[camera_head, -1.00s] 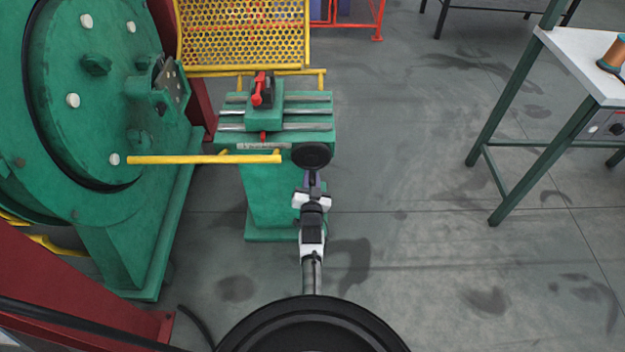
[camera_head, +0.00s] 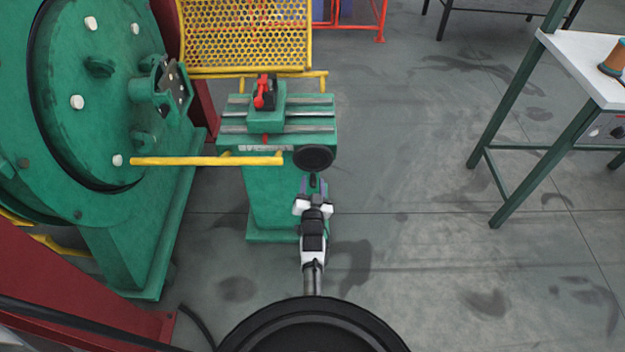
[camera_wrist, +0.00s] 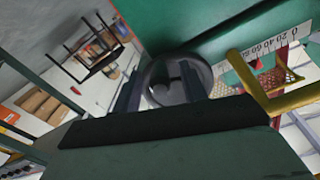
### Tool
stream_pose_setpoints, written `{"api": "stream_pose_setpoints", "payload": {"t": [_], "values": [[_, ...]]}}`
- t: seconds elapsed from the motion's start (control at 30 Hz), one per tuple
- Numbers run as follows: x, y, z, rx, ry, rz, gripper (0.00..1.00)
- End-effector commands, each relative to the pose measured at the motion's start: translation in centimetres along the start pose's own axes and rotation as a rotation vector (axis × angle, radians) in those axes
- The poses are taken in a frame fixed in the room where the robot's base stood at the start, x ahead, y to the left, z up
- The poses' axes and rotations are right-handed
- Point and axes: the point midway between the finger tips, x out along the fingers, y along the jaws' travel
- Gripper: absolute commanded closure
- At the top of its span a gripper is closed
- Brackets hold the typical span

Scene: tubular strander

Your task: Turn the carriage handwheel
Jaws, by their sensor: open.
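The carriage handwheel (camera_head: 313,158) is a black disc at the right front corner of the green carriage (camera_head: 262,192). In the wrist view the handwheel (camera_wrist: 180,72) shows as a dark round rim just beyond my fingers, partly hidden by them. My gripper (camera_head: 313,184) is open, just on the near side of the handwheel. In the wrist view my two fingers (camera_wrist: 162,88) stand apart, with part of the wheel seen between them. A small dark piece shows between the fingers in the head view; I cannot tell whether it is the wheel's handle.
A yellow bar (camera_head: 205,160) runs left from beside the handwheel. A red lever (camera_head: 259,93) sits on top of the carriage. A yellow mesh guard (camera_head: 245,38) stands behind. The big green drum (camera_head: 95,110) is at left, a white-topped table (camera_head: 590,62) at right. Floor between is clear.

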Motion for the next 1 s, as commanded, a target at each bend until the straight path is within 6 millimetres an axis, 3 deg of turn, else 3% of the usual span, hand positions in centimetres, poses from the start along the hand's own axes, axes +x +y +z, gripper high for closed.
{"api": "stream_pose_setpoints", "payload": {"t": [0.3,0.5,0.7,1.0], "values": [[-7.3,-0.1,-0.3,0.000,-0.005,0.001,0.57],[-10.7,-0.1,-0.2,0.000,-0.002,0.000,0.57],[-12.0,-0.1,-0.1,0.000,-0.001,-0.001,0.57],[-12.1,-0.1,-0.1,0.000,0.000,-0.001,0.57]]}}
